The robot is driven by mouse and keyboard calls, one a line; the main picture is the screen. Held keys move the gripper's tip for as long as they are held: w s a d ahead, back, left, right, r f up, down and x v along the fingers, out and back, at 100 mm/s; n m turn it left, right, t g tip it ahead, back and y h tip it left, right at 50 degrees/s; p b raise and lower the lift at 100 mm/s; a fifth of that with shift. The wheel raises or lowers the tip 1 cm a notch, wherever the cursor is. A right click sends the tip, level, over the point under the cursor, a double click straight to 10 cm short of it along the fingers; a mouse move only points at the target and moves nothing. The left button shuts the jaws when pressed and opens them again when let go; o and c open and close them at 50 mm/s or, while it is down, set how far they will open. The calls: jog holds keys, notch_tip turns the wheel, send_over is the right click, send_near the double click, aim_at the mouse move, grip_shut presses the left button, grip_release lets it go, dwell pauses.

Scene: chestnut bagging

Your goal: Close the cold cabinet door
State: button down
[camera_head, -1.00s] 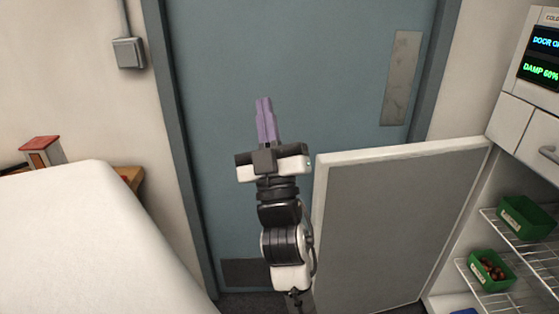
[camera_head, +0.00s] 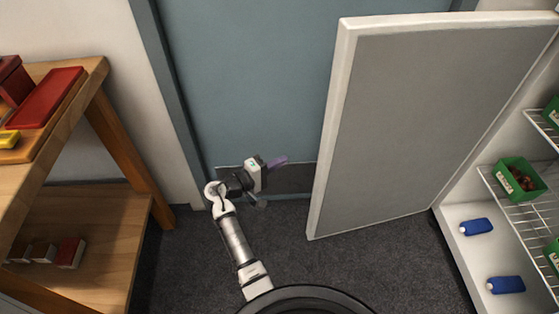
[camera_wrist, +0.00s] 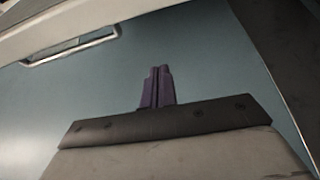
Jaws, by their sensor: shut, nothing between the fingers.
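The cold cabinet door (camera_head: 425,115) stands wide open, swung out from the cabinet (camera_head: 490,255) on the right. Its grey inner panel with a white rim faces me. My gripper (camera_head: 284,161) is low in front of the blue room door, left of the cabinet door's free edge and apart from it. Its purple fingers (camera_wrist: 157,87) are together and empty. In the wrist view, a pale panel with a metal handle (camera_wrist: 72,46) crosses the top left, above the fingers.
Inside the cabinet are wire shelves, a green bin of chestnuts (camera_head: 518,178) and blue bottles (camera_head: 476,227). A wooden bench (camera_head: 120,150) with red items stands at the left. Dark floor (camera_head: 365,262) is clear between them. The blue room door (camera_head: 245,80) is behind.

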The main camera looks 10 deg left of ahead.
jog(key=w+d+p, duration=0.2)
jog(key=w+d, duration=0.1)
jog(key=d, duration=0.6)
jog(key=shift+w+f+h, duration=0.15)
jog(key=shift+f+h, duration=0.15)
jog(key=shift+f, duration=0.05)
dwell(0.3)
